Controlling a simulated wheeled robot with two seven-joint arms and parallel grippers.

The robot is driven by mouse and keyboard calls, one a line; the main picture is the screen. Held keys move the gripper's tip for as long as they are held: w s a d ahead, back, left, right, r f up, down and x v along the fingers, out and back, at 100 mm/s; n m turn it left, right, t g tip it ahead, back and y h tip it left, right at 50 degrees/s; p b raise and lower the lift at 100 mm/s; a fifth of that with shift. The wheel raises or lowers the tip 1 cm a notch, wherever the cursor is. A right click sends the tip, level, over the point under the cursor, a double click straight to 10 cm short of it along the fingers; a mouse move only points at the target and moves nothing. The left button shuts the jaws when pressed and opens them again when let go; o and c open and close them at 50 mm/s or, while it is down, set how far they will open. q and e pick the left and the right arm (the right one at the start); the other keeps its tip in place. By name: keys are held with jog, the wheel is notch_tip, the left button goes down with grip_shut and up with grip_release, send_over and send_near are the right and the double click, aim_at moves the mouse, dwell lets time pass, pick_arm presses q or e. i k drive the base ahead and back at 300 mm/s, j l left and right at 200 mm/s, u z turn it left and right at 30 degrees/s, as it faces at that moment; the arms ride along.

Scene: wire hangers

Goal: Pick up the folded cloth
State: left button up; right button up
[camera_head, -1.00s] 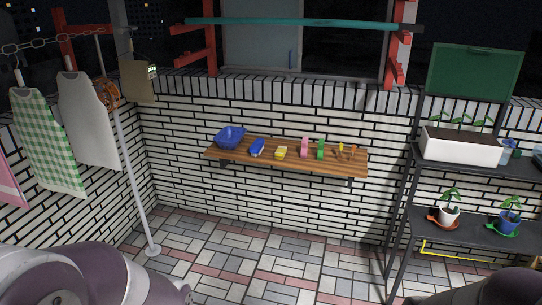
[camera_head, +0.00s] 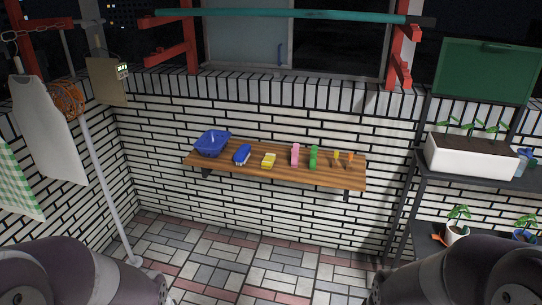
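A small yellow item (camera_head: 268,160) lies on the wooden wall shelf (camera_head: 340,177), right of a blue brush-like item (camera_head: 242,154). It may be the folded cloth, but it is too small to tell for certain. Only thick links of my two arms show, at the lower left and lower right. Neither gripper is in view, and nothing of mine touches the shelf.
The shelf also holds a blue basin (camera_head: 212,144), a pink bottle (camera_head: 295,155), a green bottle (camera_head: 313,158) and small orange-handled tools. A metal pole (camera_head: 105,185) stands left. A black rack (camera_head: 470,184) with planters stands right. The tiled floor (camera_head: 250,265) is clear.

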aim_at(269, 161)
jog(key=i+j+z, duration=0.1)
jog(key=i+z, duration=0.15)
jog(key=z, duration=0.15)
jog(key=i+j+z, duration=0.15)
jog(key=z, duration=0.3)
jog(key=i+j+z, duration=0.4)
jog(key=i+j, duration=0.25)
jog(key=i+j+z, duration=0.1)
jog(key=j, duration=0.35)
jog(key=i+j, duration=0.3)
jog(key=i+j+z, duration=0.1)
jog(key=i+j, duration=0.15)
jog(key=j, duration=0.25)
jog(key=i+j, duration=0.2)
jog(key=j, duration=0.2)
jog(key=i+j+z, duration=0.1)
jog(key=j, duration=0.25)
jog(key=i, duration=0.1)
